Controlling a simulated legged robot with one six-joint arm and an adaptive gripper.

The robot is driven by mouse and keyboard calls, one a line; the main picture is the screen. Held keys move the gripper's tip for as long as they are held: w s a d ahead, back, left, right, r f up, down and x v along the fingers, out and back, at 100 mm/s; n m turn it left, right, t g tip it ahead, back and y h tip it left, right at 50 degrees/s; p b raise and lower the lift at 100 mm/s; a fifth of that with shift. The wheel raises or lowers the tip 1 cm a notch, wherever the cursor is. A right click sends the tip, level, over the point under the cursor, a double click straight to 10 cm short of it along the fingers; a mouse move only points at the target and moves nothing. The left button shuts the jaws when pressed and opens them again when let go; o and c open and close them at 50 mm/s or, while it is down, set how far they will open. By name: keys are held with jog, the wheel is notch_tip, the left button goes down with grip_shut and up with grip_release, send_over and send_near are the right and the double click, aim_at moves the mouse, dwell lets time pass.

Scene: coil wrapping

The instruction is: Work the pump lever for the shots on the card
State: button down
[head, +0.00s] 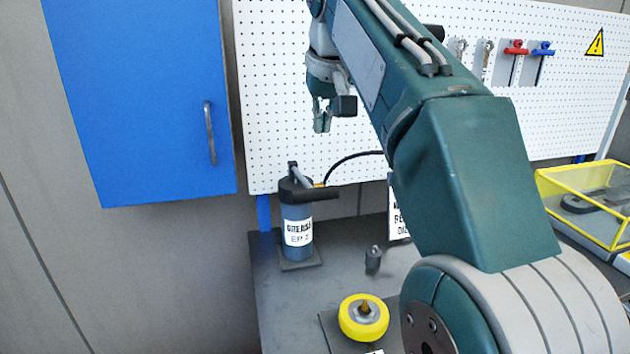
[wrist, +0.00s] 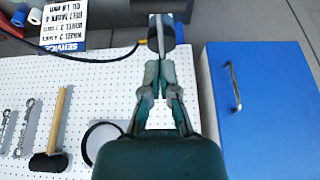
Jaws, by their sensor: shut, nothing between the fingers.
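The pump (head: 297,222) is a dark blue-grey cylinder with a white label, standing upright on a small plate at the bench's left. The card (head: 397,222) is mostly hidden behind my arm in the head view. In the wrist view the card (wrist: 64,26) shows upside down; it reads "SERVICE" with small lines on wheels, too small to read surely. My gripper (head: 322,124) is shut and empty above the pump, apart from it. Its fingers (wrist: 161,68) point toward the pump top in the wrist view.
A yellow wheel (head: 363,317) lies on a dark plate at the bench front. A small dark fitting (head: 373,260) is behind it. A black hose (head: 345,158) runs right from the pump. A yellow-rimmed case (head: 590,200) stands right. A blue cabinet (head: 140,95) hangs left of the pegboard (head: 275,100).

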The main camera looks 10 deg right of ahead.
aim_at(314, 189)
jog(key=shift+r, duration=0.3)
jog(key=shift+f, duration=0.15)
jog(key=x, duration=1.3)
jog(key=shift+s+f, duration=0.25)
jog(key=shift+f, duration=0.2)
